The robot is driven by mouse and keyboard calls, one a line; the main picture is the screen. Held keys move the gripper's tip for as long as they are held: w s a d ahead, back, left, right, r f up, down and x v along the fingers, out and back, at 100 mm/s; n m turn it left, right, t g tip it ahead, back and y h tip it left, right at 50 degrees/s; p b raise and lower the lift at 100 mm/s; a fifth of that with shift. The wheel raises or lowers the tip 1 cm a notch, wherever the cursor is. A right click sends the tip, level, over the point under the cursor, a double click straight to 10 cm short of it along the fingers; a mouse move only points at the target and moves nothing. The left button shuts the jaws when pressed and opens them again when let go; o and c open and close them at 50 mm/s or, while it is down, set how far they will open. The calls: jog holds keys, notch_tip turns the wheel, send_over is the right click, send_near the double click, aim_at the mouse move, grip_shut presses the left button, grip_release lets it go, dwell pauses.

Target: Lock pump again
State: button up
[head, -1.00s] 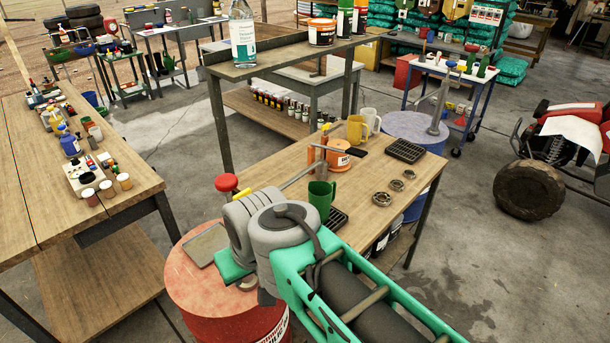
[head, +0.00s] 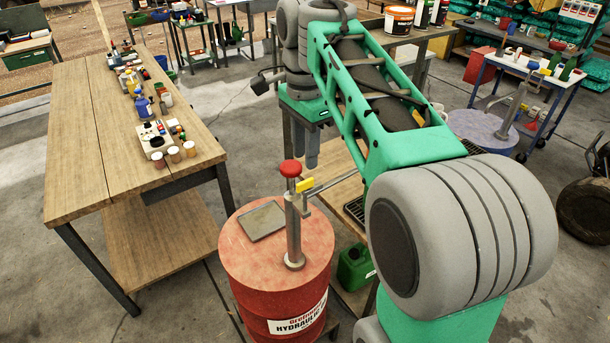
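A grey hand pump (head: 294,232) stands upright on the red hydraulic oil drum (head: 252,303). It has a red knob (head: 290,168) on top and a small yellow piece (head: 305,184) at its side. A thin grey bar runs from near the yellow piece to the right, partly behind my arm. My gripper (head: 305,150) points down, seen above and behind the pump in the head view, apart from it. Its grey fingers look close together, but I cannot tell whether they are open or shut. Nothing shows between them. A second pump (head: 514,105) stands on a blue drum (head: 485,128) at the right.
A flat grey plate (head: 262,221) lies on the red drum's lid. A wooden bench (head: 85,135) with bottles and jars stands at the left. My arm hides much of the right-hand workbench. A green container (head: 355,268) shows beside the drum. The floor between bench and drum is clear.

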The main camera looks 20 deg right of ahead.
aim_at(305, 181)
jog(key=shift+d+f, duration=0.1)
jog(key=shift+f, duration=0.8)
notch_tip(305, 181, down, 6)
jog(key=b, duration=0.5)
jog(key=shift+r, duration=0.3)
jog(key=shift+c, duration=0.2)
grip_shut()
